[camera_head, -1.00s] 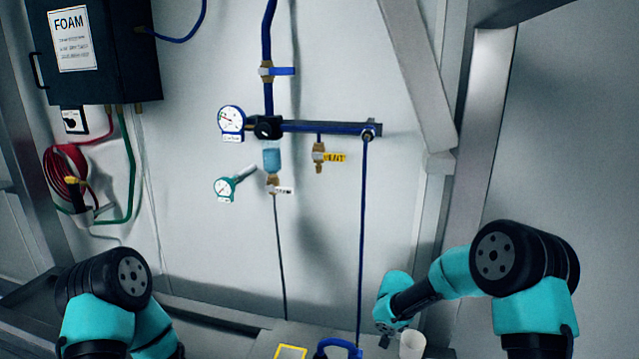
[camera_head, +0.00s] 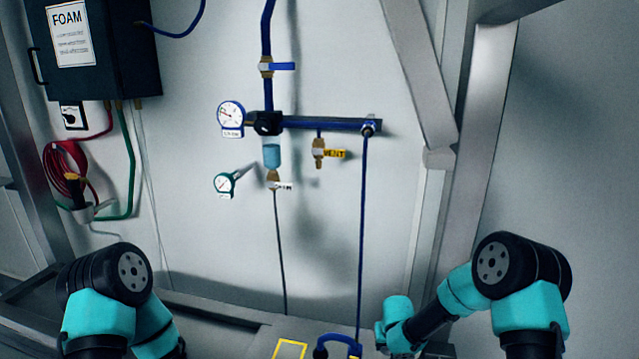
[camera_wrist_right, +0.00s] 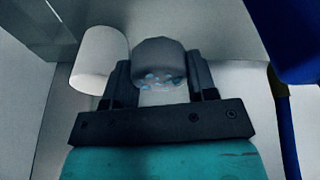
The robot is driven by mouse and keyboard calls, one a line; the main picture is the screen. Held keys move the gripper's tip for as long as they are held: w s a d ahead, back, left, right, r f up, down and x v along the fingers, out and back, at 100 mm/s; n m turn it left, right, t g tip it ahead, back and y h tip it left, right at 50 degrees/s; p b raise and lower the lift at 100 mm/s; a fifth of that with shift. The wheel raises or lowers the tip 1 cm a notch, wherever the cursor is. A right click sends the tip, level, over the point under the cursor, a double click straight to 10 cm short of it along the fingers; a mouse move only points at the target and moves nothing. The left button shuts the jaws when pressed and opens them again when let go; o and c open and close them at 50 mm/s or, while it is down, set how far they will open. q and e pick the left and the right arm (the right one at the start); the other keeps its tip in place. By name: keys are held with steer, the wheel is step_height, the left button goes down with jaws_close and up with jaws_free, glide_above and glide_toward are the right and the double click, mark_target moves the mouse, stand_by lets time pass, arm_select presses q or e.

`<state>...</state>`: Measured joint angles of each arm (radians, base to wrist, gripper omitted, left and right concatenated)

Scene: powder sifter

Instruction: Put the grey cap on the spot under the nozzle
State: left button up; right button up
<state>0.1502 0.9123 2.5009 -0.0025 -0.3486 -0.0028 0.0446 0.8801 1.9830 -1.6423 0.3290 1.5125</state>
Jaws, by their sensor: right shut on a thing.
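The grey cap (camera_wrist_right: 160,60) is between the two fingers of my right gripper (camera_wrist_right: 158,78) in the right wrist view. The gripper is shut on it. Light blue dots show on the cap's near face. In the head view my right gripper and the cap cannot be made out at the bottom edge. A blue curved fixture (camera_head: 338,341) stands on the bench there, to the left of my right arm; I cannot tell whether it is the nozzle. A yellow-outlined square (camera_head: 290,343) lies left of it. My left gripper is out of view.
A white cup (camera_wrist_right: 98,58) stands beside my right gripper, on its left in the right wrist view. A large blue part (camera_wrist_right: 285,35) is close on the right. Pipes and gauges (camera_head: 231,117) are on the back wall.

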steer(key=r+m, duration=0.1)
steer(key=r, duration=0.2)
steer(key=w+r+m, duration=0.1)
steer(key=r, duration=0.2)
steer(key=w+r+m+h, duration=0.1)
steer(key=r, duration=0.2)
steer(key=shift+w+r, duration=0.1)
steer(key=shift+w, duration=0.15)
steer(key=shift+r, duration=0.55)
steer(key=shift+f, duration=0.15)
steer(key=shift+d+f, duration=0.1)
steer(key=shift+f, duration=0.2)
steer(key=f+n, duration=0.1)
steer(key=f, duration=0.2)
steer(key=s+f+n, duration=0.1)
steer(key=f, duration=0.2)
steer(key=s+f, duration=0.1)
steer(key=f, duration=0.2)
steer(key=shift+s+n+y, duration=0.2)
steer(key=shift+n+y, duration=0.2)
steer(key=shift+s+f, duration=0.15)
steer(key=shift+f, duration=0.2)
steer(key=shift+r, duration=0.1)
